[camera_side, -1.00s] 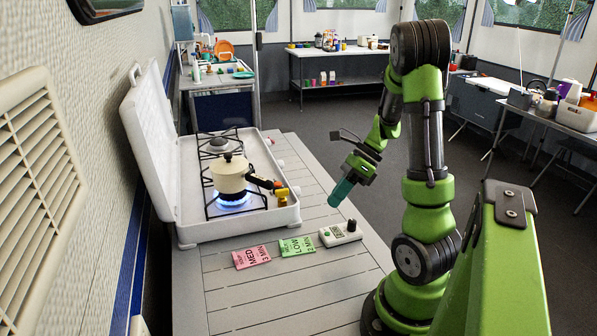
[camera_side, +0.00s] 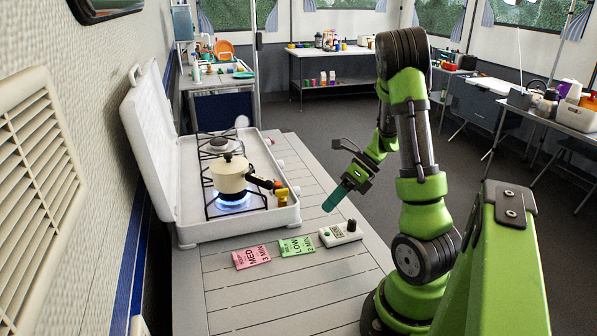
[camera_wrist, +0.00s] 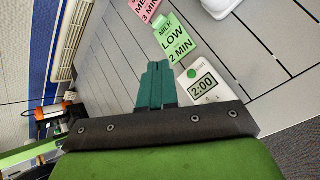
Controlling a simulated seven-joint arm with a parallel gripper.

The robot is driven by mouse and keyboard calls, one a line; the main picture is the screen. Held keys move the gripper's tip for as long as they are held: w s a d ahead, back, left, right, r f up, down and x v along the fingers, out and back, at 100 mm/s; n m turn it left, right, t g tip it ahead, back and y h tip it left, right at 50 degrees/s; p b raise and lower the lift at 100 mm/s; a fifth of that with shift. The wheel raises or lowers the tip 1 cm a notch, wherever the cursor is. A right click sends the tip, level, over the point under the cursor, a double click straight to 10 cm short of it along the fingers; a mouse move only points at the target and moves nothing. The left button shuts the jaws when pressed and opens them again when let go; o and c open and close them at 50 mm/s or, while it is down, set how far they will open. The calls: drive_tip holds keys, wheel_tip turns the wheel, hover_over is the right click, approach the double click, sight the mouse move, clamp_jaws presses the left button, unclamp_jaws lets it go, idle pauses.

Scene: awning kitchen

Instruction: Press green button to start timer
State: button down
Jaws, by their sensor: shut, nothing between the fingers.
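A small white timer (camera_side: 335,236) lies on the slatted grey table, in front of the stove. In the wrist view the timer (camera_wrist: 207,90) shows 2:00 on its display, with a round green button (camera_wrist: 192,73) beside the digits. My gripper (camera_side: 327,207) has teal fingers, shut and empty, pointing down and to the left above the table near the timer, apart from it. In the wrist view my gripper (camera_wrist: 157,66) is just left of the green button; the height gap is hard to judge.
A green card (camera_side: 297,246) reading LOW 2 MIN and a pink card (camera_side: 252,258) reading MED 3 MIN lie left of the timer. A cream pot (camera_side: 231,174) sits over a blue flame on the white camp stove (camera_side: 245,227) behind them.

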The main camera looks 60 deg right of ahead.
sight(330, 233)
drive_tip(key=shift+f, duration=2.55)
drive_tip(key=shift+f, duration=0.4)
drive_tip(key=shift+f, duration=0.3)
idle(0.5)
idle(0.3)
drive_tip(key=shift+r, duration=0.75)
drive_tip(key=shift+r, duration=2.5)
